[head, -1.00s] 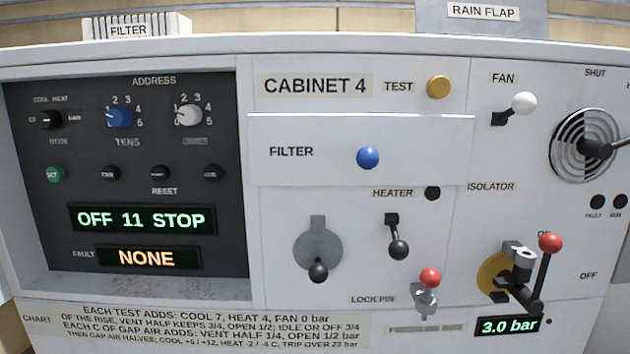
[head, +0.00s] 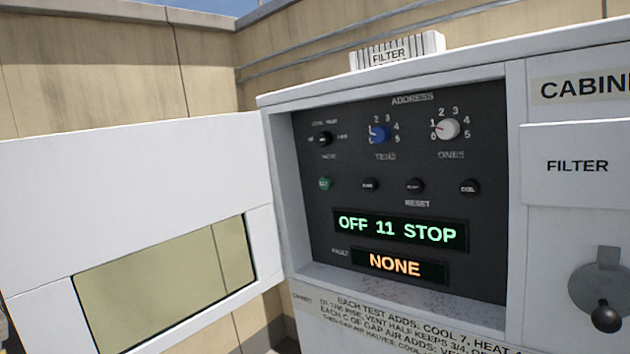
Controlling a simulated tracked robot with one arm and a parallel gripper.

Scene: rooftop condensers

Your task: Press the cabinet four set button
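The cabinet four set button is a small round green button (head: 325,183) at the left of the button row on the dark control panel (head: 350,215). Its label is blurred but looks like SET. Several black buttons run to its right, with RESET printed below one of them. The green display (head: 400,228) reads OFF 11 STOP and the orange fault display (head: 398,264) reads NONE. The blue tens knob (head: 380,133) and white ones knob (head: 447,129) sit above. The mode knob (head: 324,139) is at upper left. My gripper is not in view.
A white door (head: 150,190) with a window stands open to the left of the panel recess. The FILTER panel (head: 575,165) and a dark-knobbed lever (head: 606,316) are at the right. A tan wall (head: 300,70) stands behind.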

